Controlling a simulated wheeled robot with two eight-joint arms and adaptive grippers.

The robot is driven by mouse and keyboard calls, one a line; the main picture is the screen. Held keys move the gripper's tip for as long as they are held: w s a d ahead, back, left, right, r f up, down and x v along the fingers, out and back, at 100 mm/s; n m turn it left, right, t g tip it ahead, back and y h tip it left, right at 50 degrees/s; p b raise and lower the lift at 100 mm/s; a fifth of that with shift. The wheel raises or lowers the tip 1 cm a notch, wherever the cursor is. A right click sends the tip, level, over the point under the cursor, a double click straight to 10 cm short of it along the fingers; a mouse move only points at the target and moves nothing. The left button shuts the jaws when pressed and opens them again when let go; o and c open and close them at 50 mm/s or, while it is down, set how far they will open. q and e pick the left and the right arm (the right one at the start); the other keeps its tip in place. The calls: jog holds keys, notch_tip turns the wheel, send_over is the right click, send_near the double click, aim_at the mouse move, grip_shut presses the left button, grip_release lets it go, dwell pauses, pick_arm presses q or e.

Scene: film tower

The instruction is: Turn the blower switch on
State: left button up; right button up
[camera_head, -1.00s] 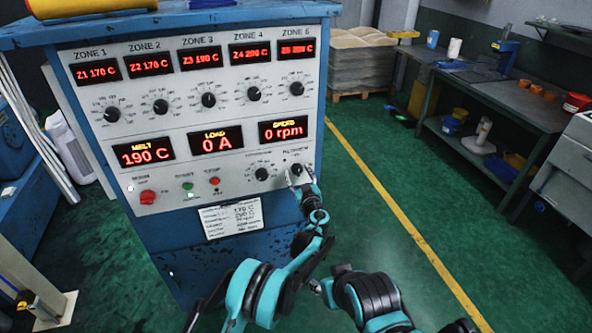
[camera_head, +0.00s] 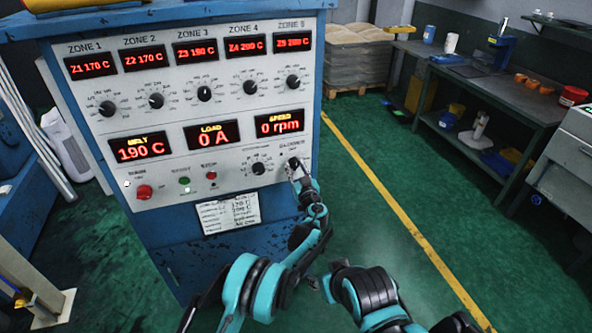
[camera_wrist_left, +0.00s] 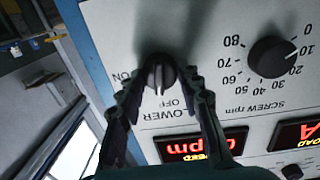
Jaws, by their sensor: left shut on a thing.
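The blower switch (camera_head: 294,163) is a dark knob at the lower right of the extruder's control panel (camera_head: 225,170). In the left wrist view, which is upside down, the blower switch (camera_wrist_left: 159,72) stands beside the printed words ON, OFF and BLOWER. Its white mark points down in that picture, near the word OFF. My left gripper (camera_head: 297,172) is at the panel, and in the wrist view its two dark fingers (camera_wrist_left: 160,80) are closed on the two sides of the knob. My right gripper is not visible; only part of that arm shows at the bottom.
The screw speed knob (camera_head: 259,168) sits just left of the switch, under the speed display (camera_head: 280,124) reading 0 rpm. A red button (camera_head: 144,191) is at the panel's lower left. The green floor right of the cabinet is clear up to a workbench (camera_head: 500,90).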

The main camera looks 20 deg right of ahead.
pick_arm(q)
jog(key=m+b, duration=0.1)
jog(key=m, duration=0.2)
jog(key=shift+m, duration=0.3)
jog(key=m+b, duration=0.1)
jog(key=m, duration=0.3)
jog(key=shift+r+m, duration=0.1)
jog(key=shift+m, duration=0.2)
jog(key=m, duration=0.3)
jog(key=shift+w+b, duration=0.1)
jog(key=shift+b, duration=0.3)
jog(key=shift+m+y, duration=0.3)
jog(key=shift+m, duration=1.8)
jog(key=o, duration=1.2)
jog(key=shift+c, duration=0.2)
jog(key=shift+d, duration=0.1)
jog(key=shift+b, duration=0.3)
